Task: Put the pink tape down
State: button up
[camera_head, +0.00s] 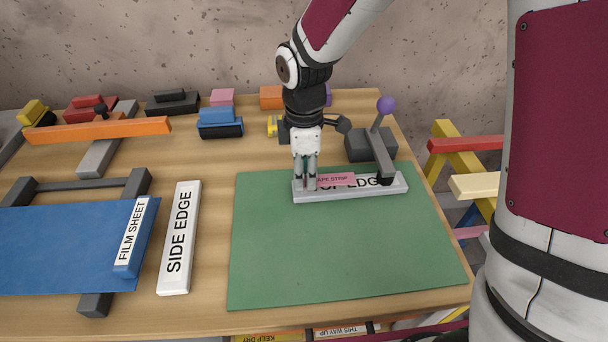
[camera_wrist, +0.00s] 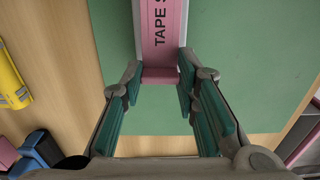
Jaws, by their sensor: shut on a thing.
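The pink tape strip (camera_head: 337,179) lies across the left half of a pale bar labelled EDGE (camera_head: 395,188) at the back of the green mat (camera_head: 340,250), hiding part of its lettering. My gripper (camera_head: 306,187) points down and is shut on the strip's left end. In the wrist view the pink tape strip (camera_wrist: 160,48) runs away from my gripper (camera_wrist: 163,80), its near end between the fingertips. I cannot tell whether the strip touches the bar.
A lever clamp with a purple knob (camera_head: 386,104) reaches onto the bar's right end. A white SIDE EDGE bar (camera_head: 180,238) and a blue film sheet (camera_head: 60,250) lie to the left. Several coloured blocks and clamps line the back. Most of the mat is clear.

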jog(key=shift+f, duration=0.8)
jog(key=o, duration=0.8)
jog(key=shift+f, duration=0.15)
